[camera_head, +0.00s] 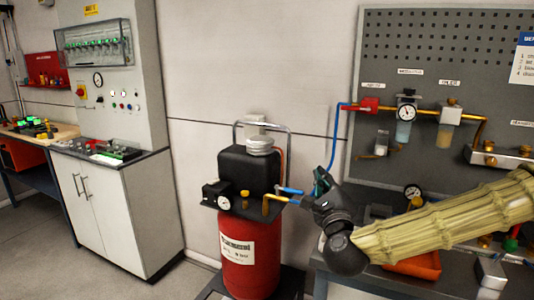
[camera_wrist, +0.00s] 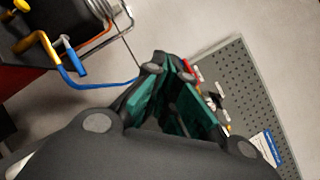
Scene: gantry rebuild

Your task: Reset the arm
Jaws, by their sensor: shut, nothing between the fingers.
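My gripper (camera_head: 322,183) is at the end of my arm, in front of the wall beside the compressor, and points up and away. In the wrist view my gripper (camera_wrist: 172,72) shows dark fingers with green pads, tips close together and nothing seen between them. My arm, in a ribbed yellowish sleeve (camera_head: 445,220), reaches in from the right above the bench.
A red tank compressor (camera_head: 250,252) with a black top stands left of my gripper; its blue hose (camera_head: 335,140) runs close by the fingers. A grey pegboard (camera_head: 445,50) with air fittings is at right, a white control cabinet (camera_head: 112,205) at left.

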